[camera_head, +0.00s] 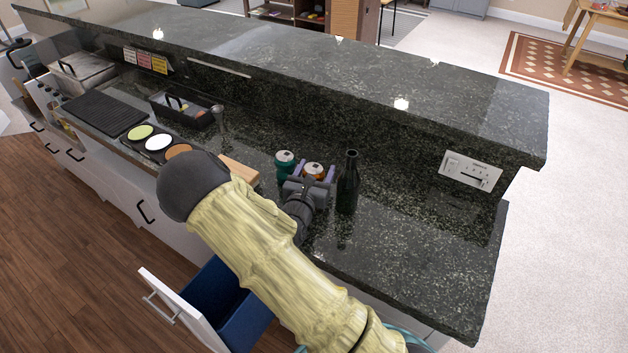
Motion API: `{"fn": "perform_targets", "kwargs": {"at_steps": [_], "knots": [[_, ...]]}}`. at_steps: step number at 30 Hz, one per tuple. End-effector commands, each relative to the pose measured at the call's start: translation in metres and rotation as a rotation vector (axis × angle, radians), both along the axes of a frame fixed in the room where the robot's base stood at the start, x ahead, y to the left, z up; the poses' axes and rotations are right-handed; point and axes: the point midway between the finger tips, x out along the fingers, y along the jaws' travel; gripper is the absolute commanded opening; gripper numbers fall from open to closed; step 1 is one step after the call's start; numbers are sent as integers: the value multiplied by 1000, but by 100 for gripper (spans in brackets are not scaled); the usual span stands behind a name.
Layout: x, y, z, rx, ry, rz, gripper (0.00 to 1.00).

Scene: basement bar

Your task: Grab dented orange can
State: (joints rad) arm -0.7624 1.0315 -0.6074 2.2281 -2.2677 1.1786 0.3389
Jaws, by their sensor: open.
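The orange can (314,170) stands upright on the lower dark stone counter, with its pale top showing. Its lower part is hidden by my gripper, so I cannot make out a dent. My gripper (315,175) is open, with its purple-grey fingers reaching to either side of the can. I cannot tell whether the fingers touch it.
A teal can (285,163) stands close on the left. A dark bottle (348,183) stands close on the right. A wooden board (240,171) lies partly behind my arm. A drawer (213,305) hangs open below. The counter (420,245) is clear at right, below a raised ledge.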

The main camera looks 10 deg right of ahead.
Motion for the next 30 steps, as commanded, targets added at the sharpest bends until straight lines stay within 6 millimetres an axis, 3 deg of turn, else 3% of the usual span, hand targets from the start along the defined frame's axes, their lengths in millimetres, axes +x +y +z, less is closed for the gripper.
{"fn": "perform_targets", "kwargs": {"at_steps": [4, 9, 20, 30], "knots": [[0, -1, 0, 0, 0, -1, 64], [0, -1, 0, 0, 0, -2, 31], [0, -1, 4, 1, -2, -2, 31], [0, -1, 48, 4, -5, -2, 31]]}}
